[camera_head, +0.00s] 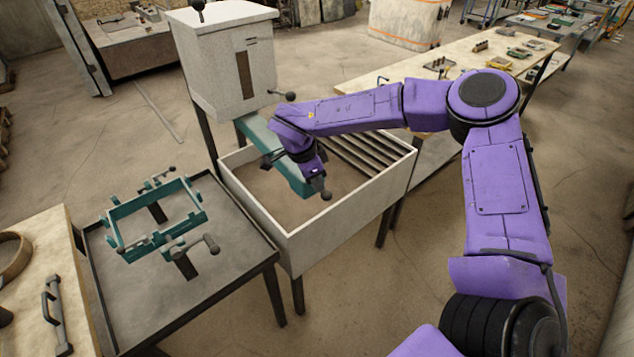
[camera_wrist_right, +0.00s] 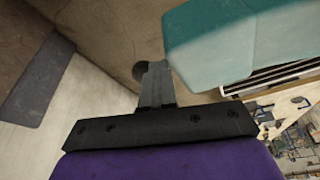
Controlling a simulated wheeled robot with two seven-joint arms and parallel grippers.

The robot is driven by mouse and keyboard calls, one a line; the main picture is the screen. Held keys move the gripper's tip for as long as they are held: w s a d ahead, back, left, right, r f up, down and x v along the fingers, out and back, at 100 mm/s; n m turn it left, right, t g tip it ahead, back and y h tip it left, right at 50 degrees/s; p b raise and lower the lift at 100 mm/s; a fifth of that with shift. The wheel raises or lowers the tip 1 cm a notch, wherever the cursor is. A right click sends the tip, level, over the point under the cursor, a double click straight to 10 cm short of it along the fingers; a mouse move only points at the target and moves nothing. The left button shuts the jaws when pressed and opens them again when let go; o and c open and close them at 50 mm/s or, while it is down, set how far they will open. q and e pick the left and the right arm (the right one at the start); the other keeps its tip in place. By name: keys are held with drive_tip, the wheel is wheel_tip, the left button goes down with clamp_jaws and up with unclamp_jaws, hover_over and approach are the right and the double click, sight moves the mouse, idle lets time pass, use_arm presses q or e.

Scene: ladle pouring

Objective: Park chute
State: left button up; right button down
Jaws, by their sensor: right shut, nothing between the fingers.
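The teal chute (camera_head: 258,138) slopes from under the pale hopper (camera_head: 228,66) down over the open box (camera_head: 300,236). My right gripper (camera_head: 319,181) is at the chute's lower end, with the wrist hiding part of the chute. In the right wrist view the gripper's fingers (camera_wrist_right: 155,82) are together and empty. A dark round knob (camera_wrist_right: 139,71) shows just by the fingertips; I cannot tell whether they touch it. The chute (camera_wrist_right: 215,40) is beside the fingers at upper right. My left gripper is out of view.
A teal frame with clamp handles (camera_head: 155,218) stands on the grey-topped table (camera_head: 215,272) at left. Slatted bars (camera_head: 365,152) cross the box's far right part. A long wooden bench (camera_head: 480,60) with small parts stands behind my right arm.

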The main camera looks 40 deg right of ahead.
drive_tip(key=shift+d+f, duration=0.1)
drive_tip(key=shift+d, duration=0.05)
idle(0.3)
drive_tip(key=a, duration=0.2)
drive_tip(key=a+r+p, duration=0.1)
drive_tip(key=shift+s+a+p, duration=0.1)
drive_tip(key=shift+a+p, duration=0.2)
drive_tip(key=shift+a, duration=0.1)
drive_tip(key=shift+a+r+b, duration=0.35)
drive_tip(key=shift+r+b, duration=0.3)
drive_tip(key=shift+b, duration=0.15)
wheel_tip(320, 180, up, 8)
drive_tip(key=b, duration=0.2)
hover_over(305, 186)
drive_tip(key=s+a, duration=0.2)
drive_tip(key=a, duration=0.2)
drive_tip(key=shift+a+r, duration=0.15)
drive_tip(key=shift+a, duration=0.05)
